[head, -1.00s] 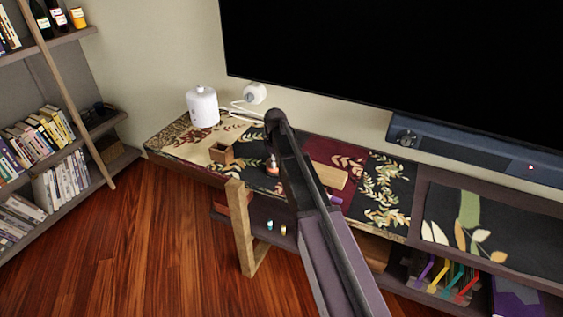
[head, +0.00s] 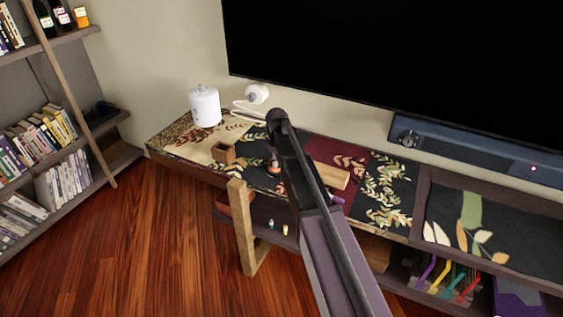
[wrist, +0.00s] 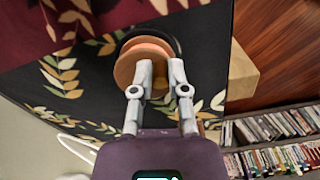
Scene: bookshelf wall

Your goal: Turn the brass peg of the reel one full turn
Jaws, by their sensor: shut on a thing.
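The reel (wrist: 126,65) shows in the wrist view as a round orange-brown wooden spool with a dark rim behind it, on the dark leaf-patterned cabinet top. My gripper (wrist: 160,70) is over the reel, its two grey fingers close together on the brass peg (wrist: 159,81). Only a little of the peg shows between the fingers. In the head view my arm hides most of the reel, and the fingers are hard to make out beside it.
A small open wooden box (head: 223,153) stands left of the reel, and a light wooden block (head: 331,176) lies to its right. A white canister (head: 205,106) stands farther back. A wooden post (head: 241,225) rises at the front edge. The television (head: 400,65) hangs behind.

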